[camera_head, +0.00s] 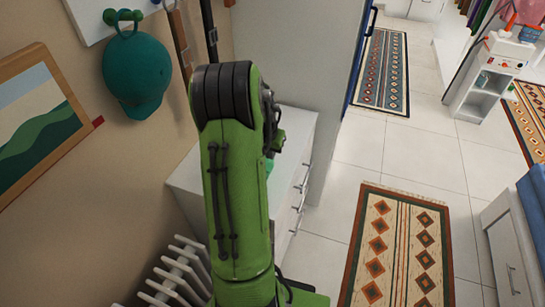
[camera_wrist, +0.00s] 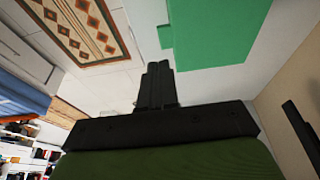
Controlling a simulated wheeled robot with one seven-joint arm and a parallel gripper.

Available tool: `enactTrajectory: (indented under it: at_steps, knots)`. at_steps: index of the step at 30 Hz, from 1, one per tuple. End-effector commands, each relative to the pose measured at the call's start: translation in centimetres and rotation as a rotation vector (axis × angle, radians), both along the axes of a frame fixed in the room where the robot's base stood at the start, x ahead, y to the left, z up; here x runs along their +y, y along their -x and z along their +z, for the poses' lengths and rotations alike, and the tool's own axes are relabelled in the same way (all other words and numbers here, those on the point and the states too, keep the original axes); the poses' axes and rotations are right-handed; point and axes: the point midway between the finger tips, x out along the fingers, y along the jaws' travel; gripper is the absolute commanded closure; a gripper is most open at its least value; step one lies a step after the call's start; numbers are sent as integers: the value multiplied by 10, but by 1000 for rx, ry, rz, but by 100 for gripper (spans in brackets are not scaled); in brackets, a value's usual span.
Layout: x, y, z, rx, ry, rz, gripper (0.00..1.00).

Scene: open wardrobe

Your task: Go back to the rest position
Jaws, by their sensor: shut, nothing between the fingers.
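My gripper (camera_wrist: 157,82) shows in the wrist view as a black bar with its two dark fingers together at the middle. It is shut and nothing is between the fingers. A large green flat surface (camera_wrist: 225,30) fills the upper middle of that view, past the fingertips; I cannot tell what it belongs to. In the head view my green arm stands bent in the middle and hides the gripper.
A white drawer cabinet (camera_head: 295,135) stands behind my arm, with a radiator (camera_head: 178,275) at the lower left. A teal cap (camera_head: 136,72) and a framed picture (camera_head: 38,115) hang on the left wall. A patterned rug (camera_head: 398,250) lies on open tiled floor at the right.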

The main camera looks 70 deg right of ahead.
Motion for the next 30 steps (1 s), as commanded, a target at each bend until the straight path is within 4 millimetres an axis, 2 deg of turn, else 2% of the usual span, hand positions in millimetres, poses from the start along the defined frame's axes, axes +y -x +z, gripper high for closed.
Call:
enactTrajectory:
  at_steps: [1,3,6,9,13,25,26,28,29,30]
  knots:
    - [4,-1,15,-2,5,2,100]
    - [9,0,33,-3,5,2,100]
    - [15,1,54,-3,6,1,100]
    - [19,2,68,-1,5,1,100]
    - [22,2,74,-1,5,1,100]
    - [22,0,74,-3,6,4,100]
    - [24,-3,76,-5,7,14,100]
    - [37,-22,87,-19,12,76,100]
    - [48,-35,94,-26,15,120,100]
    - [67,-55,105,-41,20,195,100]
